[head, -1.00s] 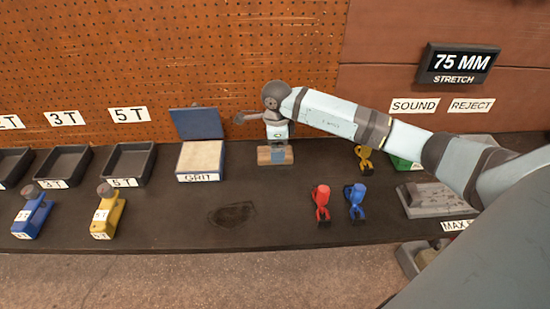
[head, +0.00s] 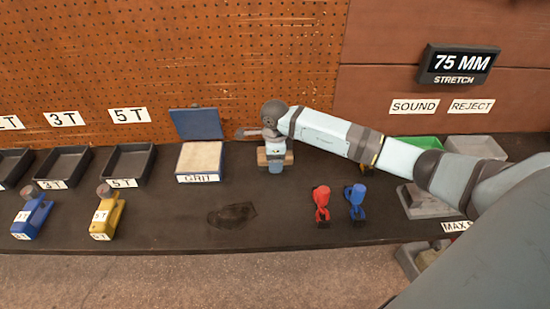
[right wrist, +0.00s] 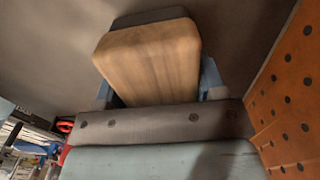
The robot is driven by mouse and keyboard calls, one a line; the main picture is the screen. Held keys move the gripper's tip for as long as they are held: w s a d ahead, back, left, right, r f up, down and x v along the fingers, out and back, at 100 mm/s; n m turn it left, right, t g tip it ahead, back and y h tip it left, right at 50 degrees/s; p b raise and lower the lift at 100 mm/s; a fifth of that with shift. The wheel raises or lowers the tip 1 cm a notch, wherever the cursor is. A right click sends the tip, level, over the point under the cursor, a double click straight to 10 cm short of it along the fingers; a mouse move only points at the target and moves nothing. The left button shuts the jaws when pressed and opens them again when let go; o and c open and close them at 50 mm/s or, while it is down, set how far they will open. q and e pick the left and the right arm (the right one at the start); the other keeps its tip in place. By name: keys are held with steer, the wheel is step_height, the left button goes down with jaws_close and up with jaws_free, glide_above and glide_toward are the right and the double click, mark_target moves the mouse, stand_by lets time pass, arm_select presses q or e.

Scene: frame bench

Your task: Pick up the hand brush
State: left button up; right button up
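The hand brush shows as a light wooden block (head: 289,158) on the dark bench, right of the grit box. In the right wrist view its wooden back (right wrist: 150,60) fills the upper middle, with a dark grey strip along its far edge. My right gripper (head: 275,167) is down over the block, pointing downward, with a finger in front of it hiding its middle. In the right wrist view the blue-grey fingers stand on either side of the wood and look spread; contact is hard to judge. My left gripper is not in view.
The grit box (head: 200,160) with its raised blue lid stands close on the left. Red (head: 321,203) and blue (head: 356,201) clamp-like tools stand front right. Dark trays (head: 128,164) are at the left. The pegboard (head: 240,60) rises behind.

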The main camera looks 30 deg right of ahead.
arm_select(q)
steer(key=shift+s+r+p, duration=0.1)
steer(key=shift+p, duration=0.4)
arm_select(e)
step_height(320, 180, up, 20)
stand_by(0.3)
